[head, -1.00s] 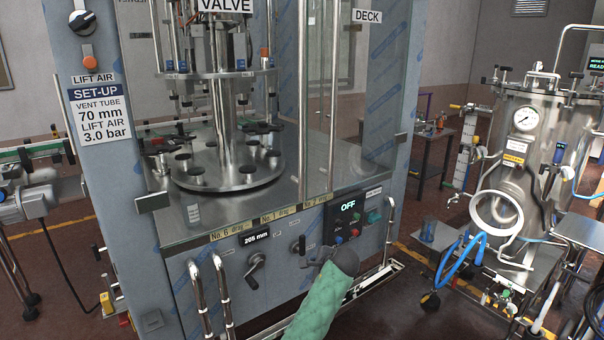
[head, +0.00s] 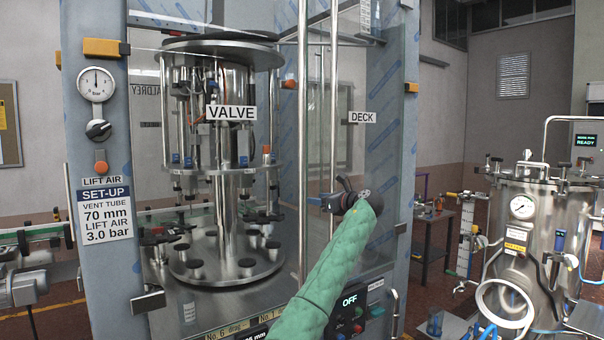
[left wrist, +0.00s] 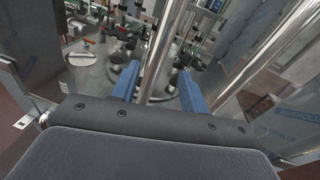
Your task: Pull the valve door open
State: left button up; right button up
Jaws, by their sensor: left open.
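The valve door is the clear left panel of the machine, with a white VALVE label (head: 231,113). A long vertical steel bar handle (head: 302,120) runs along its right edge. A second bar (head: 333,100) stands just right of it, by the DECK label (head: 362,117). My left gripper (head: 318,202) is open, level with the lower part of the bars. In the left wrist view a steel bar (left wrist: 168,50) passes between its two blue fingers (left wrist: 158,72), and the other bar (left wrist: 275,55) lies outside them, right. I cannot tell whether the fingers touch the bar.
Behind the panels stands a round filler carousel (head: 225,270). A grey post with a gauge (head: 96,84) stands left, another post right. A control panel reading OFF (head: 349,305) is below my arm. A steel tank (head: 530,235) with hoses stands at the right.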

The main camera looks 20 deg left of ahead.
pick_arm(q)
jog(key=y, duration=0.1)
send_near(303, 174)
jog(key=w+a, duration=0.2)
jog(key=a, duration=0.1)
jog(key=shift+m, duration=0.4)
jog(key=p+x, duration=0.4)
jog(key=x, duration=0.3)
jog(key=shift+w+d, duration=0.1)
jog(key=shift+w, duration=0.05)
jog(key=shift+w+a+f, duration=0.15)
jog(key=shift+w+a, duration=0.05)
jog(key=shift+a, duration=0.1)
pick_arm(e)
jog(key=s+d+f, duration=0.3)
jog(key=s+f, duration=0.1)
jog(key=s, duration=0.5)
jog(key=shift+f, duration=0.3)
pick_arm(q)
grip_shut()
pick_arm(e)
jog(key=shift+d, duration=0.1)
